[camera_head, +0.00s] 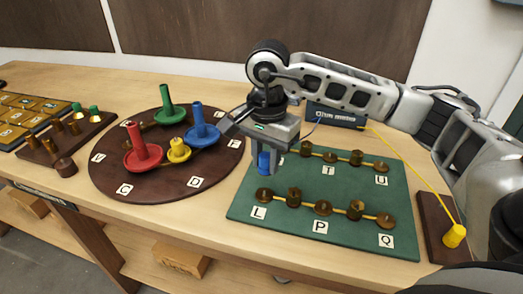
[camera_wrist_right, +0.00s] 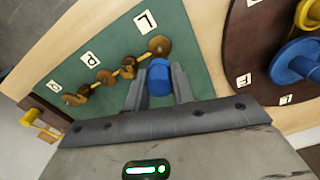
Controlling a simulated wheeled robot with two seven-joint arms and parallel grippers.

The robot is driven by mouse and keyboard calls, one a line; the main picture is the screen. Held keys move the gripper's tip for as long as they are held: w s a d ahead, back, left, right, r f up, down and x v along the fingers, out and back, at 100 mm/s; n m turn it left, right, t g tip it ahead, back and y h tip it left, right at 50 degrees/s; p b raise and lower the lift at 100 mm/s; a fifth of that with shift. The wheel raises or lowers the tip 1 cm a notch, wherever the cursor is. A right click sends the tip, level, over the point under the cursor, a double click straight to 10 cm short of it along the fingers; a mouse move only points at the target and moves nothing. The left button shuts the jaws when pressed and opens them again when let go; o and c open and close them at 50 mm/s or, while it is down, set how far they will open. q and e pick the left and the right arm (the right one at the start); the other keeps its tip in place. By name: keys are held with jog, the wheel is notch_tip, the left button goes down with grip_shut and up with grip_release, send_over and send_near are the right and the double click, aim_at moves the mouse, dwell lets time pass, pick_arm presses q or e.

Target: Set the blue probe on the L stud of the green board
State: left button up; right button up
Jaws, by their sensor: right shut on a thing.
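The green board (camera_head: 330,236) lies on the table with brass studs in two rows. The L stud (camera_head: 264,195) is at the left end of the front row, behind the L label; the wrist view shows it too (camera_wrist_right: 159,46). My right gripper (camera_head: 262,163) points down over the board's left part. It is shut on the blue probe (camera_head: 264,161), which is between its fingers in the wrist view (camera_wrist_right: 159,77). The probe is close to the L stud, seemingly a little above and behind it; I cannot tell whether they touch. My left gripper is not in view.
A round brown board (camera_head: 115,185) with red, yellow, green and blue pegs is at left. The ohm meter (camera_head: 335,116) stands behind the green board. Its yellow wire runs to a yellow probe (camera_head: 454,236) on a brown block at right.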

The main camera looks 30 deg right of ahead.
aim_at(265, 191)
jog(key=shift+f, duration=0.6)
notch_tip(265, 191, down, 4)
jog(key=b, duration=0.3)
jog(key=shift+f, duration=0.35)
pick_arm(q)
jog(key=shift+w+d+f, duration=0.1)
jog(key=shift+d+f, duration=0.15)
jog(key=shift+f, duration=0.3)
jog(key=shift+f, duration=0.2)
pick_arm(e)
jog(key=shift+f, duration=0.15)
pick_arm(q)
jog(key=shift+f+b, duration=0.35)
jog(key=shift+b, duration=0.05)
pick_arm(e)
jog(key=shift+f, duration=0.3)
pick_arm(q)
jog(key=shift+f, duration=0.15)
pick_arm(e)
jog(key=shift+f, duration=0.25)
jog(key=o, duration=1.1)
jog(key=shift+c, duration=0.2)
